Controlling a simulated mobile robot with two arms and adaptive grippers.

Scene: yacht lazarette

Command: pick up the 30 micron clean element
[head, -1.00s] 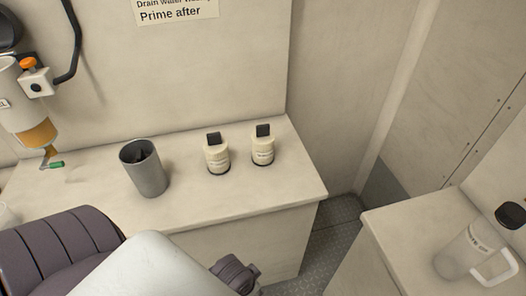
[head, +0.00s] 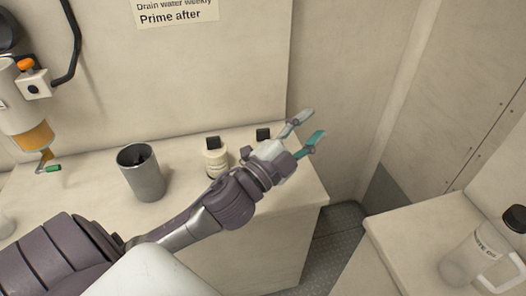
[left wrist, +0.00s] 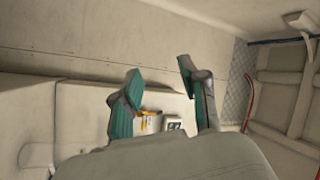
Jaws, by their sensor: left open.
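Two cream cylindrical elements with dark tabs on top stand side by side on the counter in the head view. The left element (head: 215,158) shows its body and a label too small to read. The right element (head: 263,134) shows only its dark tab; my gripper and wrist cover the rest. I cannot tell which is the 30 micron one. My left gripper (head: 314,124) is open and empty, its teal-padded fingers pointing right, past the right element. In the left wrist view its open fingers (left wrist: 160,72) also show with nothing between the tips. My right gripper is not in view.
A grey open canister (head: 142,175) stands left of the elements on the counter (head: 85,196). A filter bowl with an amber base (head: 33,138) hangs at left. A translucent jug (head: 473,254) with a dark cap stands on the right bench, across a floor gap.

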